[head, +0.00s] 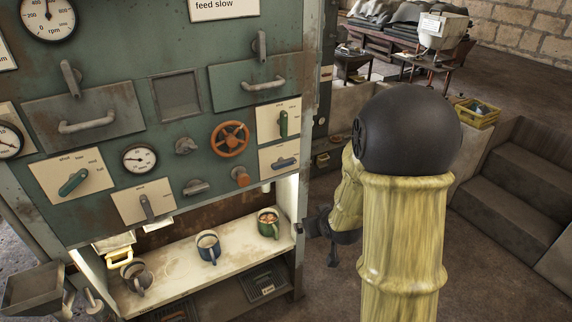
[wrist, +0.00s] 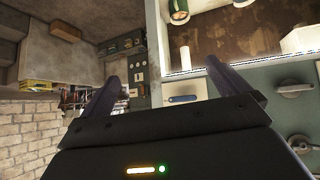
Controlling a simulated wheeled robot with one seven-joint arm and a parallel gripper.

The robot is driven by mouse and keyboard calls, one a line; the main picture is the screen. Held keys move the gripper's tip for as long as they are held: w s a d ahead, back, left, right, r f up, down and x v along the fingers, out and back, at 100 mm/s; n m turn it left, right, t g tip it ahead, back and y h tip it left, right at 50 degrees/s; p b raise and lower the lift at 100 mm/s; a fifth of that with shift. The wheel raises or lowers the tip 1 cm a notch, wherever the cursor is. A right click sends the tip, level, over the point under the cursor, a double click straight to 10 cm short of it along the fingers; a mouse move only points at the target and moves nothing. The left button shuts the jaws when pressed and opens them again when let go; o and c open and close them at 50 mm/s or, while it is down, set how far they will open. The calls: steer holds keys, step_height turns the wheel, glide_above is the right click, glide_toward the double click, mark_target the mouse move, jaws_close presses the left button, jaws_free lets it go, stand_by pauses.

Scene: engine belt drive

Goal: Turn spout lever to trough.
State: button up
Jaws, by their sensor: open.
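Several lever plates are on the green machine panel in the head view; their labels are too small to read, so I cannot tell which is the spout lever. A plate at the lower right carries a blue-grey lever (head: 285,162) lying about level. What looks like the same blue lever (wrist: 183,99) shows on a pale plate in the wrist view, between and beyond the fingers. Above it in the head view is an upright green lever (head: 282,122). A teal lever (head: 72,183) is tilted, and a grey lever (head: 147,207) stands nearly upright. My gripper (head: 318,226) is open and empty, right of the panel, apart from the levers.
An orange handwheel (head: 230,139) and an orange knob (head: 241,177) sit left of the blue-grey lever. Stone steps (head: 515,190) stand at right.

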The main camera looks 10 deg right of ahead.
mark_target(285, 165)
steer(key=w+d+r+n+t+y+p, duration=0.1)
steer(key=w+n+t+y+p, duration=0.1)
steer(key=w+t+y, duration=0.3)
steer(key=shift+w+t+y, duration=0.3)
steer(key=shift+w+t, duration=0.95)
steer(key=shift+t, duration=0.35)
steer(key=p+x, duration=0.5)
steer(key=x, duration=1.2)
steer(key=shift+w+p, duration=0.2)
steer(key=shift+p, duration=0.2)
steer(key=c, duration=0.9)
